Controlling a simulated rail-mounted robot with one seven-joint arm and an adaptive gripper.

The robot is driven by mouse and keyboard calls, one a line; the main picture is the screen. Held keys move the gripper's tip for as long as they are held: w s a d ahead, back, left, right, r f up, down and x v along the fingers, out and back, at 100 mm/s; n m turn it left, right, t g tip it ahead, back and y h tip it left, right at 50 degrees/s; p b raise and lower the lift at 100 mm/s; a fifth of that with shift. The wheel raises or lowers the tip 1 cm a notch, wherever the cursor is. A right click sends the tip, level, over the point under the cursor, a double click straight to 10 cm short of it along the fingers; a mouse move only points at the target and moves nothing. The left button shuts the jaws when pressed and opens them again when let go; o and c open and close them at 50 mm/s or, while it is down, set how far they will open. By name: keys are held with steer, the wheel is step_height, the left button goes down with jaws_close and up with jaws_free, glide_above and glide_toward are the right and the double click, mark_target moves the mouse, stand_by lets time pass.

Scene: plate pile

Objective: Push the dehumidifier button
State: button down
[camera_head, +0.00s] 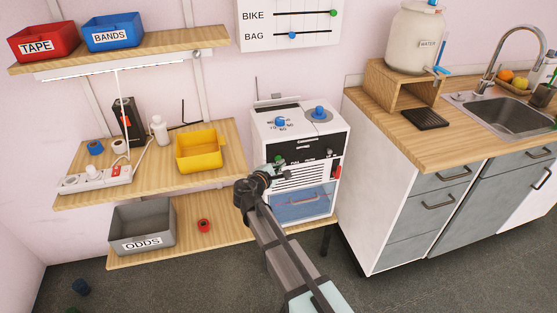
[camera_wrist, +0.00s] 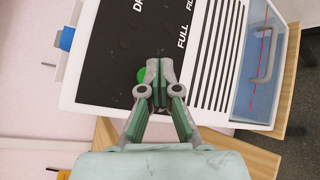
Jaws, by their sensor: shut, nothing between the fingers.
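The dehumidifier (camera_head: 335,140) is a white box with a black front panel, standing between the shelves and the counter. Its front also shows in the wrist view (camera_wrist: 222,60), turned sideways, with the black panel (camera_wrist: 112,50) and the word FULL. A green button (camera_head: 279,160) sits on the left of that panel; in the wrist view the green button (camera_wrist: 142,75) is partly hidden behind my fingertips. My gripper (camera_wrist: 158,68) is shut and empty, its tips just over or beside the button. I cannot tell whether they touch it. In the head view my gripper (camera_head: 262,180) is in front of the panel's left side.
Blue knobs (camera_head: 319,113) sit on the dehumidifier's sloped top, and a red part (camera_head: 337,171) is on its right. A yellow bin (camera_head: 198,150) stands on the shelf to the left. The counter (camera_head: 455,145) is to the right. Open floor lies in front.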

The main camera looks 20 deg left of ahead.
steer(key=shift+w+a, duration=0.25)
steer(key=shift+w, duration=0.2)
stand_by(0.4)
steer(key=shift+s+d+b, duration=0.3)
steer(key=shift+s, duration=0.2)
stand_by(0.3)
steer(key=s+d, duration=0.2)
steer(key=s, duration=0.1)
steer(key=s+d+b, duration=0.1)
steer(key=shift+s+d, duration=0.25)
steer(key=shift+s, duration=0.15)
stand_by(0.4)
